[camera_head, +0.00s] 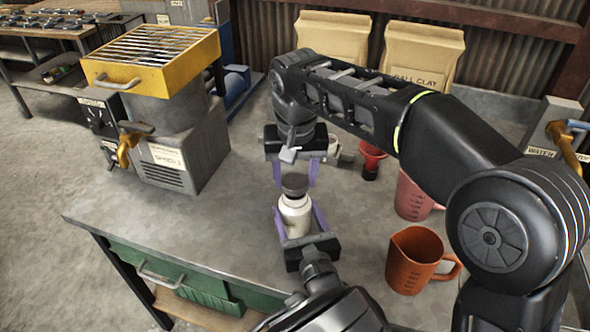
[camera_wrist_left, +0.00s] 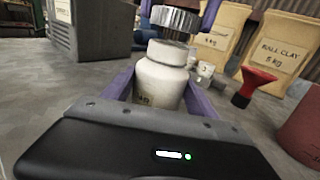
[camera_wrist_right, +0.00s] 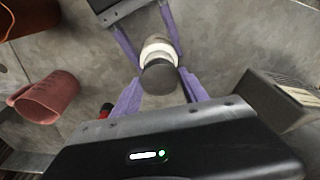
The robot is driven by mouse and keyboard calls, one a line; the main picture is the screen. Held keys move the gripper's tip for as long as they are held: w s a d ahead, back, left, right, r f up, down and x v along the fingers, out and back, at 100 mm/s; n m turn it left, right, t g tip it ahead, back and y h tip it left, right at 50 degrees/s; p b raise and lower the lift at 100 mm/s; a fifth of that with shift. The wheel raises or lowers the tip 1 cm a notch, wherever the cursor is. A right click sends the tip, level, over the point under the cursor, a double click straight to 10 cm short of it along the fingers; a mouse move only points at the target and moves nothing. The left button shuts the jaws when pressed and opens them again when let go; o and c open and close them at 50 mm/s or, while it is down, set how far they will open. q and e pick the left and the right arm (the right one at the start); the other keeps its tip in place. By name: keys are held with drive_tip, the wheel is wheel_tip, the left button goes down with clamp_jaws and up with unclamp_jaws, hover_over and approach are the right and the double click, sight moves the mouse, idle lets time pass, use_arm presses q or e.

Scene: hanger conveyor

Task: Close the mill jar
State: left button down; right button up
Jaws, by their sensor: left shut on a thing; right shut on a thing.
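The white mill jar (camera_head: 295,215) stands upright on the bench, and my left gripper (camera_head: 297,228) is shut on its body from the near side. It also shows in the left wrist view (camera_wrist_left: 160,75). The dark ridged lid (camera_head: 295,184) is held by my right gripper (camera_head: 296,174), which is shut on it from the far side. In the left wrist view the lid (camera_wrist_left: 175,20) is above the jar mouth, slightly tilted, with a gap between them. In the right wrist view the lid (camera_wrist_right: 159,77) covers part of the jar top.
An orange jug (camera_head: 412,262) and a pink jug (camera_head: 412,197) stand to the right. A red funnel (camera_head: 371,158) and two clay bags (camera_head: 420,55) are behind. A grey machine with a yellow grated top (camera_head: 150,55) stands at left. The bench front left is clear.

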sight(292, 181)
drive_tip(key=shift+f, duration=0.1)
idle(0.7)
drive_tip(key=shift+f, duration=0.8)
drive_tip(key=shift+f, duration=0.55)
idle(0.5)
drive_tip(key=m, duration=0.4)
drive_tip(key=shift+a+h, duration=0.1)
drive_tip(key=shift+h, duration=0.2)
drive_tip(key=m, duration=0.5)
drive_tip(key=shift+a+h, duration=0.1)
drive_tip(key=shift+h, duration=0.3)
drive_tip(key=m+g, duration=0.1)
drive_tip(key=m, duration=0.4)
drive_tip(key=shift+w+f, duration=0.1)
drive_tip(key=shift+m+h, duration=0.3)
drive_tip(key=shift+m, duration=0.9)
